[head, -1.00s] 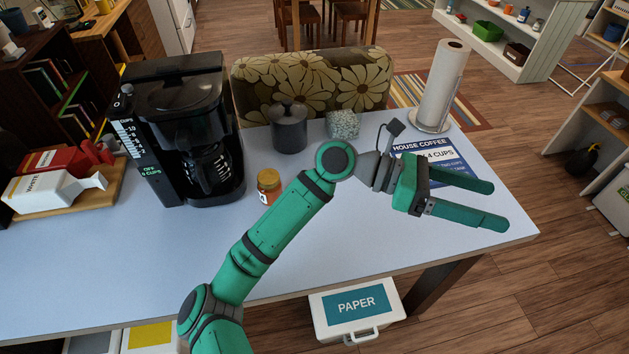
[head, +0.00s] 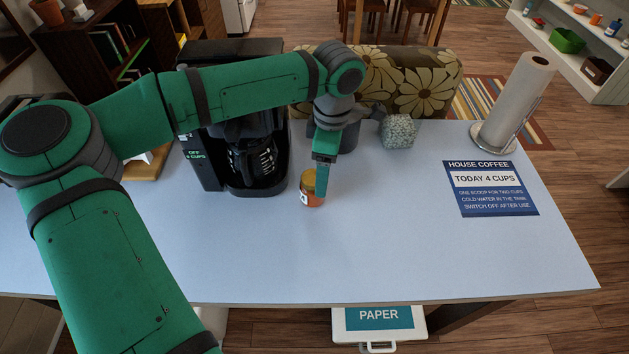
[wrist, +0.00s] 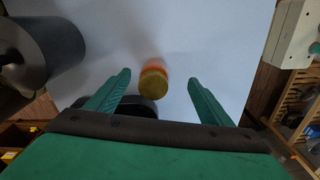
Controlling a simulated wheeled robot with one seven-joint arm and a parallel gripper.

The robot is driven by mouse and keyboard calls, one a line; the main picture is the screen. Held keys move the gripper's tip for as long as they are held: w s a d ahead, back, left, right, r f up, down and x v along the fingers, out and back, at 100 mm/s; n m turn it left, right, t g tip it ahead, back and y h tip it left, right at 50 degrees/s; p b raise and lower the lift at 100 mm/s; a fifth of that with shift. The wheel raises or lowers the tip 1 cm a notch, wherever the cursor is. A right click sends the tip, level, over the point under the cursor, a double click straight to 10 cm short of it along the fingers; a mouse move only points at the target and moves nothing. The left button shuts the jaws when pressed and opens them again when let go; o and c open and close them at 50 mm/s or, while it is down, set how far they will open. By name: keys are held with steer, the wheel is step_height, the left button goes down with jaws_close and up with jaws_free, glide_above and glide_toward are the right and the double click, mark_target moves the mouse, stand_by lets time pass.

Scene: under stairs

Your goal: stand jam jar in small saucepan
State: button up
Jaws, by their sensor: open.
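The jam jar (head: 308,192), orange with a yellow lid, stands on the pale table just right of the coffee maker. My gripper (head: 322,186) is open and points down at it; one finger overlaps the jar's right side in the head view. In the wrist view the jar (wrist: 153,82) lies between the spread fingers (wrist: 158,78), with a gap on both sides. A dark grey round pot (head: 349,137) stands behind my gripper, partly hidden; it also shows in the wrist view (wrist: 45,40). I cannot tell whether it is the small saucepan; no other pan shows.
The black coffee maker (head: 248,165) stands close to the jar's left. A speckled block (head: 398,132) sits right of the pot. A paper towel roll (head: 512,100) and a flat blue coffee sign (head: 490,205) are to the right. The front middle of the table is clear.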

mark_target(313, 178)
steer(key=shift+w+a+r+y, duration=0.2)
steer(key=shift+w+a, duration=0.15)
steer(key=shift+a, duration=0.3)
steer(key=shift+w+a+r+y, duration=0.1)
steer(key=shift+w+a+y, duration=0.1)
steer(key=shift+w+a, duration=0.3)
steer(key=shift+a+f, duration=0.2)
steer(key=shift+f, duration=0.1)
steer(key=f, duration=0.6)
steer(key=shift+s+a, duration=0.1)
steer(key=shift+s, duration=0.1)
step_height(313, 178, down, 4)
steer(key=shift+a+r, duration=0.15)
steer(key=shift+r, duration=0.1)
steer(key=shift+w+a+f, duration=0.1)
steer(key=shift+w+f, duration=0.05)
steer(key=shift+f, duration=0.1)
steer(key=c, duration=1.7)
steer(key=shift+r, duration=0.15)
